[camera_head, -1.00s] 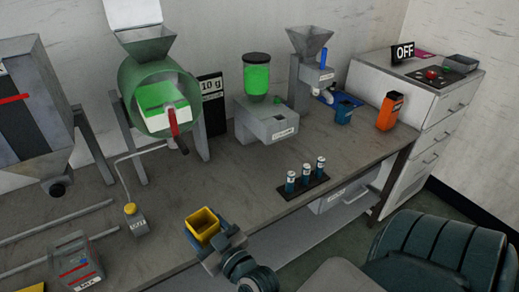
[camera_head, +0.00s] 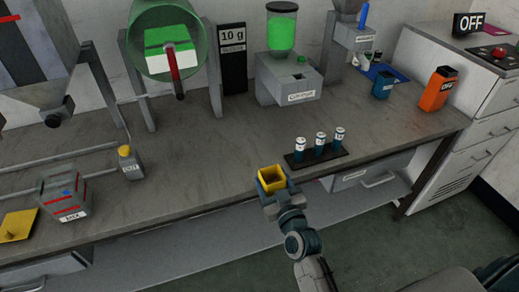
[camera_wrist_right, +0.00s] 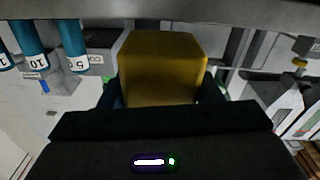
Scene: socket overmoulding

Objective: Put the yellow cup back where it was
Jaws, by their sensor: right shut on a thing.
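The yellow cup (camera_head: 270,179) is a square, open-topped cup, upright near the front edge of the workbench in the head view. My right gripper (camera_head: 276,190) is shut on it from the front side. The wrist view shows the cup (camera_wrist_right: 163,68) between the dark fingers of the right gripper (camera_wrist_right: 160,92), filling the middle of the picture. I cannot tell whether the cup touches the bench. My left gripper is not in view.
A dark rack (camera_head: 316,157) with three blue vials stands just right of the cup. A grey box (camera_head: 65,193) and a flat yellow piece (camera_head: 17,226) lie at the left. An orange container (camera_head: 438,88) stands at the right. The bench's middle (camera_head: 205,150) is clear.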

